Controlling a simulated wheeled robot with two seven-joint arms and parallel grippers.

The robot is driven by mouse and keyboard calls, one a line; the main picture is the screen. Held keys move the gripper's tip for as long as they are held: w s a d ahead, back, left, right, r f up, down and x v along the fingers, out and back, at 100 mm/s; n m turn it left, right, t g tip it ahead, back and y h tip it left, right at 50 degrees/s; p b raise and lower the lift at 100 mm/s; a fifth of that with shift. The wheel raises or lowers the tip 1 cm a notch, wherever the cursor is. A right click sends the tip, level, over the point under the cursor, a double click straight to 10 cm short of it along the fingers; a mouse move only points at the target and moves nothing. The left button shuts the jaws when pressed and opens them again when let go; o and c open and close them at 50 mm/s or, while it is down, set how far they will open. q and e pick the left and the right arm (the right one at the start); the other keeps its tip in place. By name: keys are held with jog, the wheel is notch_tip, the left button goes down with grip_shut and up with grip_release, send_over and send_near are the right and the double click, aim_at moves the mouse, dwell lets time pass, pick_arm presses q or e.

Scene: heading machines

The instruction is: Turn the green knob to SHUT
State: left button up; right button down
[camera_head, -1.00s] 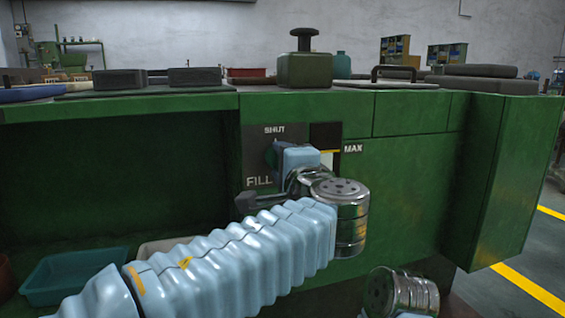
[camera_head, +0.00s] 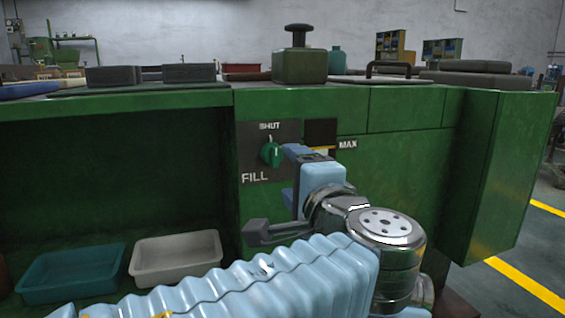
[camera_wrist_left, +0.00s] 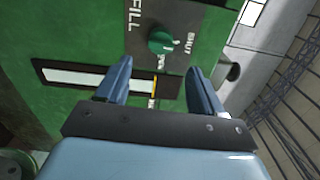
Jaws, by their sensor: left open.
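The green knob (camera_head: 271,154) sits on a dark plate (camera_head: 256,173) on the front of the green machine, with SHUT printed above it and FILL below left. It is in plain view in the head view, and it shows in the wrist view (camera_wrist_left: 160,40) beyond the fingertips. A small pale mark shows on it; its exact setting is hard to read. My left gripper (camera_head: 290,173) is just right of the knob in the head view, its fingers apart and empty. In the wrist view the open fingers (camera_wrist_left: 155,70) point toward the plate, with the knob apart from them. My right gripper is not in view.
A dark gauge window (camera_head: 320,132) with a MAX label (camera_head: 347,144) is right of the knob. A teal tray (camera_head: 70,273) and a white tray (camera_head: 175,258) lie low at left. A green block with a black handle (camera_head: 299,65) stands on top.

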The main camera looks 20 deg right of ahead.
pick_arm(q)
jog(key=s, duration=0.5)
jog(key=shift+s, duration=0.1)
